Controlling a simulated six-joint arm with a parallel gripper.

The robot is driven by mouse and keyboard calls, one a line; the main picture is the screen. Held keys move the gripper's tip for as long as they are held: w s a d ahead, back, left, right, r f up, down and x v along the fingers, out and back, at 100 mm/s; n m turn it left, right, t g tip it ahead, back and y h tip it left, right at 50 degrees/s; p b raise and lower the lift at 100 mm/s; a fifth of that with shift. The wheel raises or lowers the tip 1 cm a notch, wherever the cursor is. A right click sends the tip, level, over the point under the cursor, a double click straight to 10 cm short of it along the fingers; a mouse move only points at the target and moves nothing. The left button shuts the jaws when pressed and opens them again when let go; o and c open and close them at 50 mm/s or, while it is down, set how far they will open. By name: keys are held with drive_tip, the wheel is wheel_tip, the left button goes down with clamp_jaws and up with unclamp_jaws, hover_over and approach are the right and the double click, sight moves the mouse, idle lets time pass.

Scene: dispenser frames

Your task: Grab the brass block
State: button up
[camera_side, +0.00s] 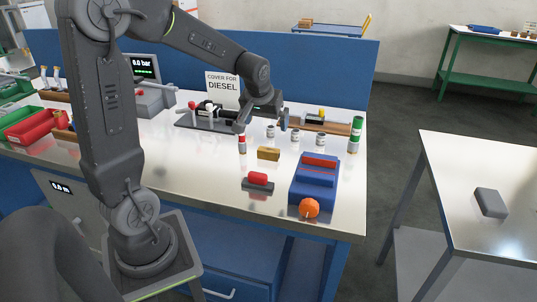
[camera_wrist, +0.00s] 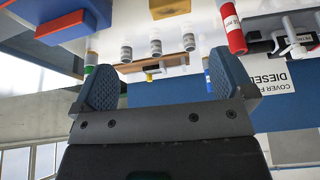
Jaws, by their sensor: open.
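The brass block (camera_side: 268,153) lies on the bench top, near the middle of the side view. In the wrist view a yellow-brown block (camera_wrist: 170,8) shows at the top edge, partly cut off. My gripper (camera_side: 262,125) is above and behind the block in the side view, apart from it. In the wrist view my gripper (camera_wrist: 160,62) has its two blue pads spread wide with nothing between them.
A red-and-white cylinder (camera_side: 242,143) stands left of the block. Several small vials (camera_side: 295,136) stand behind and right. A red-handled stamp-like item (camera_side: 258,180), a blue device (camera_side: 317,175) and an orange ball (camera_side: 309,208) are nearer the front.

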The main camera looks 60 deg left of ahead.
drive_tip(key=a+f, duration=0.2)
drive_tip(key=a, duration=0.1)
hover_over(269, 149)
drive_tip(key=s+d, duration=0.1)
drive_tip(key=s, duration=0.1)
drive_tip(key=shift+n, duration=0.4)
drive_tip(key=f, duration=0.7)
drive_tip(key=shift+w+d, duration=0.15)
drive_tip(key=shift+w, duration=0.05)
drive_tip(key=shift+x, duration=2.95)
drive_tip(key=shift+s+d+f, duration=0.1)
drive_tip(key=shift+s, duration=0.05)
drive_tip(key=shift+c, duration=0.2)
drive_tip(key=c, duration=1)
drive_tip(key=shift+c, duration=0.5)
